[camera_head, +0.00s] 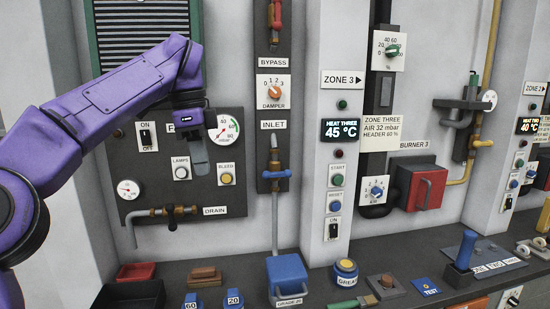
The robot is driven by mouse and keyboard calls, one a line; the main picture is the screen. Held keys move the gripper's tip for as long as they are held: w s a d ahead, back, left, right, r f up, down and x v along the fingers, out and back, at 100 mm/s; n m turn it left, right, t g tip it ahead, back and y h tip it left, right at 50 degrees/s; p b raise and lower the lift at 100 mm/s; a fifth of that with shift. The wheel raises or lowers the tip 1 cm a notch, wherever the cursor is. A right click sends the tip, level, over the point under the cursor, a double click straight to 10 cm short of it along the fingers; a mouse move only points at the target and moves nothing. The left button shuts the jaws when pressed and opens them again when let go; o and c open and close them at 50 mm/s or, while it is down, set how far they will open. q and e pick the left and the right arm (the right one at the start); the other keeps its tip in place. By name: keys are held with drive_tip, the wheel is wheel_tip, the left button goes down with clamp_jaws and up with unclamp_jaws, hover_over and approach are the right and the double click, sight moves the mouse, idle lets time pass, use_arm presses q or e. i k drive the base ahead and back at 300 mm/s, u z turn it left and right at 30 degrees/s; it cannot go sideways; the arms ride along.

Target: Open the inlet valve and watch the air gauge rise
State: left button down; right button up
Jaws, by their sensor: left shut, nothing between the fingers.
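The inlet valve (275,174) is under the INLET label (274,125). Its blue lever lies level, across the upright pipe. A round gauge (228,128) with a red and green scale is on the dark panel to the left. Its left edge is partly covered by my gripper and its needle is too small to read surely. My left gripper (201,170) points down in front of the panel, shut and empty, left of the valve and apart from it. It hides part of a label beginning with F. My right gripper is not in view.
A smaller gauge (128,189) and the drain pipe (160,212) are on the same panel. A red-handled bypass valve (275,20) and a damper dial (273,91) are above the inlet. A blue box (287,274) stands on the bench below. The wall between panel and inlet is clear.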

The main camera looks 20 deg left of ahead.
sight(287, 174)
drive_tip(key=i, duration=1.05)
